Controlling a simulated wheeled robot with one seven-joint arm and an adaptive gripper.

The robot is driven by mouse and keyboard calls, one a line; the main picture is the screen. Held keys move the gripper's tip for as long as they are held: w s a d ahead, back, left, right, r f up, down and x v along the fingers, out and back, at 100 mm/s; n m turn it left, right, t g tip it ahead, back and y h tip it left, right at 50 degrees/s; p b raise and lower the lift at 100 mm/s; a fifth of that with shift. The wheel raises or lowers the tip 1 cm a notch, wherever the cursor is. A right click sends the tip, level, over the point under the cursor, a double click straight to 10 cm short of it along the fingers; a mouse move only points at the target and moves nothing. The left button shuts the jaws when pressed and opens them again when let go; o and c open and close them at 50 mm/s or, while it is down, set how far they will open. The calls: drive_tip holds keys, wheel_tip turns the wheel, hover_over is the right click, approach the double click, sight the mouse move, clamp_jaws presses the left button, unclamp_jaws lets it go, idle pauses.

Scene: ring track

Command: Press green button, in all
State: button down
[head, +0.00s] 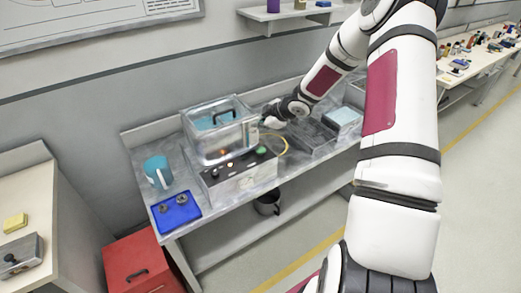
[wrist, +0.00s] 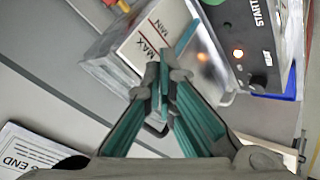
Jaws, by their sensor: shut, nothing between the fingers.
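A grey control box (head: 240,180) stands on the bench. A green button (head: 262,150) is at the right end of its top panel, with dark knobs and small orange lights to its left. My gripper (head: 268,120) is beside the clear tank, behind and above the button; its fingers are small and partly unclear there. In the wrist view my gripper (wrist: 164,75) is shut and empty, its teal fingers together in front of the tank's MAX/MIN label.
Space in front of the box is clear.

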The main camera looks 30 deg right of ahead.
drive_tip(key=b, duration=0.4)
hover_over(260, 150)
wheel_tip(260, 150, down, 6)
drive_tip(key=shift+w+a+f, duration=0.1)
drive_tip(key=shift+f, duration=0.1)
drive_tip(key=shift+f+b, duration=0.5)
drive_tip(key=shift+f, duration=0.55)
idle(0.3)
drive_tip(key=shift+f, duration=0.4)
drive_tip(key=shift+f+b, duration=0.4)
drive_tip(key=shift+f, duration=0.4)
idle(0.9)
idle(0.4)
drive_tip(key=shift+r+p, duration=0.85)
drive_tip(key=shift+r, duration=0.4)
